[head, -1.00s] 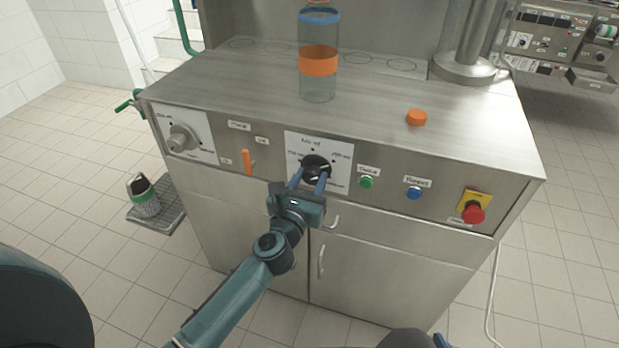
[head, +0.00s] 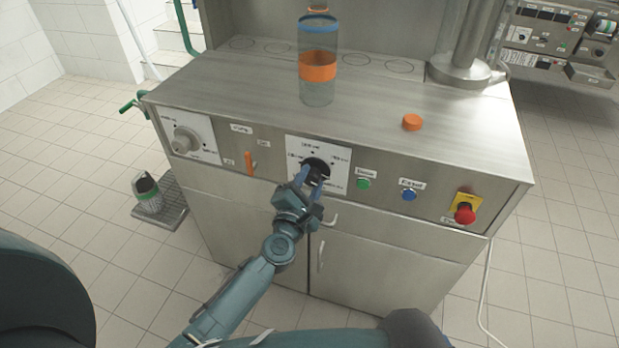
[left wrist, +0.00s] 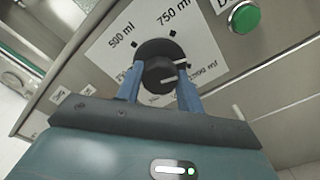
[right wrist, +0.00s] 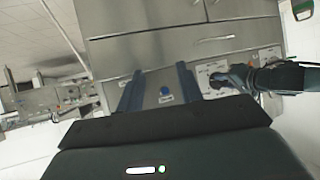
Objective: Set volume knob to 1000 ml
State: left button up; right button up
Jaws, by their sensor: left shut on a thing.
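The black volume knob (head: 316,171) sits on a white dial plate (head: 333,157) at the middle of the machine's front panel. My left gripper (head: 311,180) is shut on the knob, one blue finger on each side. In the left wrist view the knob (left wrist: 160,73) lies between the fingers, with pale marks on its right part. Labels reading 500 ml and 750 ml show there. Another label at right is partly hidden by a finger, and I cannot tell exactly where the knob points. My right gripper (right wrist: 159,88) is open and empty, away from the panel.
A green button (head: 363,183), a blue button (head: 409,195) and a red emergency knob (head: 465,214) are to the right. An orange lever (head: 250,163) and a grey knob (head: 185,141) are to the left. A bottle (head: 317,92) and orange cap (head: 412,122) stand on top.

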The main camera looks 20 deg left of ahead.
pick_arm(q)
jog(key=m+p, duration=0.1)
jog(key=m, duration=0.4)
jog(key=shift+f+p, duration=0.1)
jog(key=shift+p, duration=0.2)
dwell(0.4)
jog(key=o, duration=1)
jog(key=s, duration=1.3)
jog(key=shift+a+b, duration=0.2)
jog(key=shift+b, duration=0.15)
jog(key=shift+s, duration=0.1)
